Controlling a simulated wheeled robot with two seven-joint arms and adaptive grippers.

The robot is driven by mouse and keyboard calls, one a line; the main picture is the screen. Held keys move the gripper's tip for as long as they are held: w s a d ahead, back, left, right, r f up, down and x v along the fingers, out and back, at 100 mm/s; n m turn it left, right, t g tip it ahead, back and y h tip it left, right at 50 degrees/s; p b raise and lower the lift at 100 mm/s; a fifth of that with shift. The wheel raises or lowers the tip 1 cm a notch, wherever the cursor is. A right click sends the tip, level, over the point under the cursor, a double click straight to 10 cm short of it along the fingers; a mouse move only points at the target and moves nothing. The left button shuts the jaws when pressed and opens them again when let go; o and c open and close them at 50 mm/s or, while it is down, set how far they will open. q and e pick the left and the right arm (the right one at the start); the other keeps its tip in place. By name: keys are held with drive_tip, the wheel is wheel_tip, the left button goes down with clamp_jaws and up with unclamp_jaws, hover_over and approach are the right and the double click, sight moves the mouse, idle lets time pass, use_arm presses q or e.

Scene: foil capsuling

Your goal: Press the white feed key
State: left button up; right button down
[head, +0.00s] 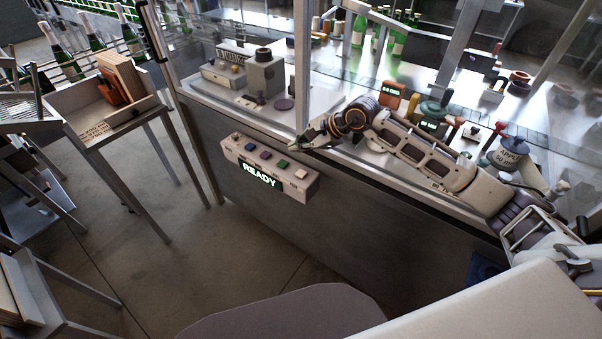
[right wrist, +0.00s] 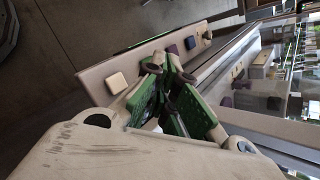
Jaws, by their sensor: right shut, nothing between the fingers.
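A pale control panel (head: 240,157) with a lit green READY display (head: 262,176) is mounted on the front of the grey machine. A whitish key (head: 300,173) sits at its right end, beside green, blue and purple keys. In the right wrist view this whitish key (right wrist: 117,82) shows as a cream square at the near end of the panel. My right gripper (head: 316,141) is shut and empty, above and behind the panel's right half. In the right wrist view its fingertips (right wrist: 166,64) overlap the panel near the green key; contact cannot be told. My left gripper is not in view.
A glass-screened machine deck behind the panel carries a grey fixture (head: 264,72), a small orange display (head: 391,90) and several knobs. A side table (head: 100,117) with an orange-brown item stands at the left. The floor before the panel is clear.

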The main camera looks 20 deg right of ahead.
sight(300, 174)
wheel_tip(300, 174, down, 4)
drive_tip(key=shift+r+b, duration=0.1)
drive_tip(key=shift+b, duration=0.6)
drive_tip(key=shift+f, duration=0.4)
drive_tip(key=shift+f+b, duration=0.45)
drive_tip(key=shift+f, duration=0.15)
drive_tip(key=shift+f+b, duration=0.45)
drive_tip(key=shift+f, duration=0.05)
drive_tip(key=shift+f+b, duration=0.55)
drive_tip(key=shift+f, duration=0.15)
drive_tip(key=shift+f+b, duration=0.35)
drive_tip(key=shift+b, duration=0.2)
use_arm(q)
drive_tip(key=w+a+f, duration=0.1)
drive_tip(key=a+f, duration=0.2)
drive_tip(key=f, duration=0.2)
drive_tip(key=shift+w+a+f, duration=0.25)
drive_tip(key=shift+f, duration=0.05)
